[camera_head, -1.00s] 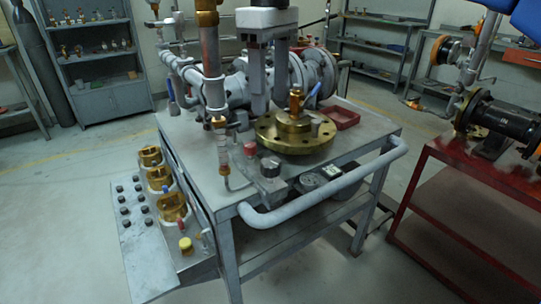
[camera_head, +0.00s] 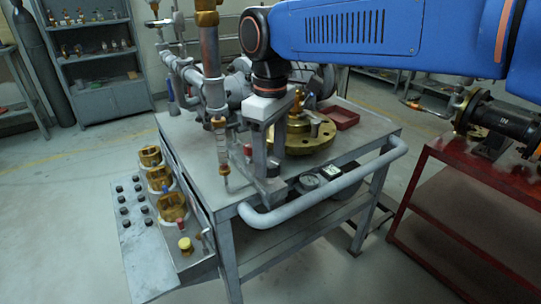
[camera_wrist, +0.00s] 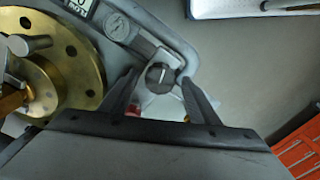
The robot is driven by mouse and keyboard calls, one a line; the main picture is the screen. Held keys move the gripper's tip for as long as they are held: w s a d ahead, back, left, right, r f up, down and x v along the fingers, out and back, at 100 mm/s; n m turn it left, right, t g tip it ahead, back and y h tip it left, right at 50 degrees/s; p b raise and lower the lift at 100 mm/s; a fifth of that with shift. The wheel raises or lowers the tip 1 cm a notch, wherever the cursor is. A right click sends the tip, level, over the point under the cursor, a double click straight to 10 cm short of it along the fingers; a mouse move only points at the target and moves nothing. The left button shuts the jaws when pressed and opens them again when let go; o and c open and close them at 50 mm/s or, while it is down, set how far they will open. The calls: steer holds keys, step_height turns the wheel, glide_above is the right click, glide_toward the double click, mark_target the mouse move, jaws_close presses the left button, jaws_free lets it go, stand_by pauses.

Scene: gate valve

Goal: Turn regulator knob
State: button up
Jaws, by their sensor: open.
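The regulator knob is a dark round knob with a pale line across its top. In the wrist view the knob (camera_wrist: 160,76) lies between the two fingertips of my gripper (camera_wrist: 159,82), with gaps on both sides. The fingers are apart, and whether they are level with the knob or above it I cannot tell. In the head view my gripper (camera_head: 267,178) points down at the front of the grey bench (camera_head: 205,165), and its fingers hide the knob.
A brass flange (camera_head: 318,143) stands close behind my gripper. A grey rail (camera_head: 300,207) curves around the bench front, with gauges (camera_head: 310,181) beside it. A vertical pipe (camera_head: 213,85) rises to the left. A red table (camera_head: 450,165) stands at the right.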

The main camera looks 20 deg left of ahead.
mark_target(271, 161)
steer(key=shift+f, duration=0.1)
steer(key=shift+c, duration=0.7)
steer(key=c, duration=0.9)
steer(key=shift+m, duration=0.5)
steer(key=o, duration=1)
steer(key=shift+o, duration=0.2)
step_height(271, 161, up, 17)
steer(key=shift+r, duration=0.2)
